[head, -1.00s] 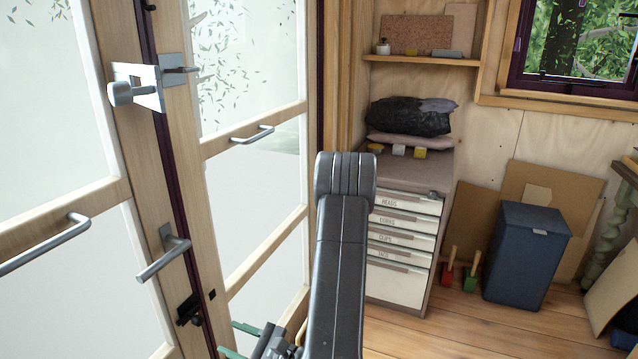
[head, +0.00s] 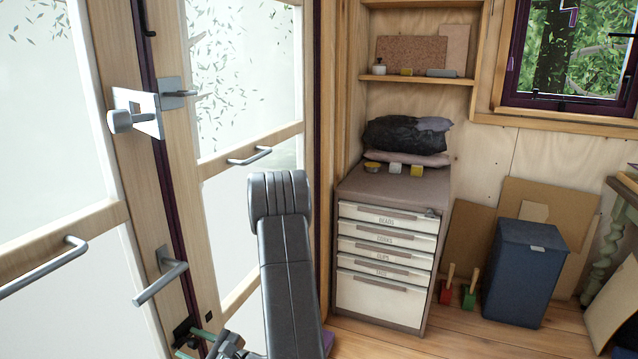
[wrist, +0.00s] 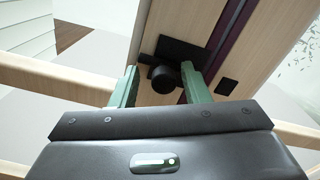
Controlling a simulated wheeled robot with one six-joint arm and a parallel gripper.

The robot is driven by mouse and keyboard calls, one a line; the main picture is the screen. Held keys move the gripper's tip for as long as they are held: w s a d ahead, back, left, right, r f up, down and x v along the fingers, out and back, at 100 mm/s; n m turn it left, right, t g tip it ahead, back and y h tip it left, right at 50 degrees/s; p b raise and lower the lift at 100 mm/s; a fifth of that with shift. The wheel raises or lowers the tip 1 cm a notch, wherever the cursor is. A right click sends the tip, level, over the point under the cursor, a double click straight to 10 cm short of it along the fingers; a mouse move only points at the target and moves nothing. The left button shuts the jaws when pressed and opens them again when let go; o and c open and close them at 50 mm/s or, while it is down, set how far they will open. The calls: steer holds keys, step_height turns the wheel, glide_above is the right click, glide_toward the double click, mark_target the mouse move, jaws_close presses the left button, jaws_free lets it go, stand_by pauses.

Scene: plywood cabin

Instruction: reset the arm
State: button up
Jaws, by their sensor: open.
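My gripper (wrist: 160,88) is open, its two green fingers apart in the wrist view. A black round knob on a dark latch plate (wrist: 178,52) on the wooden door frame shows between and beyond the fingertips; I cannot tell whether they touch it. Nothing is held. In the head view my arm rises in front of the glazed doors, bent at the top. The green finger parts (head: 196,338) are at the bottom edge, close to the black latch (head: 183,328). The rest of the gripper is mostly cut off or hidden.
Glazed wooden doors with a lever handle (head: 163,278), a white lock box (head: 137,112) and pull bars (head: 250,156) stand close on the left. A white drawer cabinet (head: 385,260) stands right of my arm. A blue bin (head: 523,272) is farther right. Some wooden floor is bare.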

steer(key=shift+d, duration=0.1)
stand_by(0.3)
steer(key=v, duration=1.3)
steer(key=x, duration=1.3)
steer(key=shift+a, duration=0.2)
steer(key=shift+w+d+r+p, duration=0.15)
steer(key=shift+w+d+p, duration=0.1)
steer(key=shift+w+p, duration=0.3)
steer(key=shift+w+d, duration=0.2)
steer(key=shift+w, duration=0.2)
steer(key=shift+f, duration=0.2)
